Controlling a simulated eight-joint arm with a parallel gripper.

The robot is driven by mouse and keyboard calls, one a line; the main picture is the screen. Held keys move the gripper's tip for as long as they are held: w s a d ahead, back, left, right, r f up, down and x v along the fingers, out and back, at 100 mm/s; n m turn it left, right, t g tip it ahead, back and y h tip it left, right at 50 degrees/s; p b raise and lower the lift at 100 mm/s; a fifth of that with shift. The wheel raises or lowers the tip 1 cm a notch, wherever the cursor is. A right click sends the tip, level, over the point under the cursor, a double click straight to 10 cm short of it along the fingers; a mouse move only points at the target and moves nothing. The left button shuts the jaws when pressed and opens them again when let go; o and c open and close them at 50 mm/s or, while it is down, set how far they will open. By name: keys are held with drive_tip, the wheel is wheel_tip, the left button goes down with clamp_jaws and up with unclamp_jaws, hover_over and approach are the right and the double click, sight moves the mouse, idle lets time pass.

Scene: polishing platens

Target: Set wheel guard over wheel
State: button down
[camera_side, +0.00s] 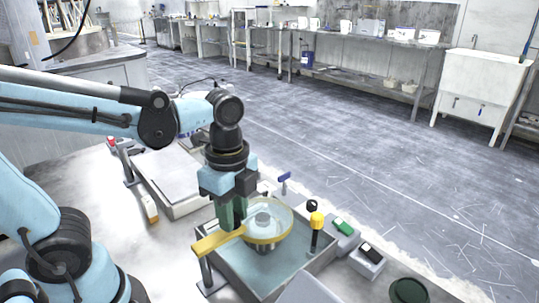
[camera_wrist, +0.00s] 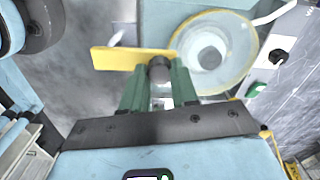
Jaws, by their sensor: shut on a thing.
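The wheel guard (camera_side: 283,234) is a clear round cover with a yellow rim and a yellow side arm (camera_side: 214,241). In the side view it lies roughly level over the open basin (camera_side: 322,263). The wheel (camera_side: 263,219) shows as a grey hub through the clear cover; I cannot tell whether the guard rests or hangs above it. My gripper (camera_side: 233,222) points down at the guard's left side. In the wrist view its green fingers (camera_wrist: 158,80) are shut on the guard's dark knob (camera_wrist: 159,68), between the yellow arm (camera_wrist: 112,59) and the ring (camera_wrist: 245,62).
Green-topped (camera_side: 343,227) and black-topped (camera_side: 371,252) switch boxes sit to the right. A flat grey unit (camera_side: 165,172) stands at the back left.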

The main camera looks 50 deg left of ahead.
drive_tip(key=shift+d, duration=0.1)
drive_tip(key=c, duration=0.9)
unclamp_jaws()
drive_tip(key=shift+o, duration=0.2)
drive_tip(key=shift+r, duration=0.1)
wheel_tip(320, 180, up, 12)
drive_tip(key=w+a+f+n+t, duration=0.1)
drive_tip(key=f+n+t, duration=0.1)
drive_tip(key=f+n, duration=0.1)
drive_tip(key=w+a+f+n+t, duration=0.1)
drive_tip(key=a+f+n+t, duration=0.1)
drive_tip(key=f+n, duration=0.2)
drive_tip(key=w+a+f+n+t, duration=0.1)
drive_tip(key=f+n+t, duration=0.1)
drive_tip(key=n, duration=0.4)
drive_tip(key=shift+w+a+f+n, duration=0.15)
drive_tip(key=shift+f+n, duration=0.15)
drive_tip(key=shift+f, duration=0.4)
drive_tip(key=shift+w+a+f+n+t, duration=0.1)
drive_tip(key=shift+a+f+n+t, duration=0.25)
drive_tip(key=shift+n+t, duration=0.35)
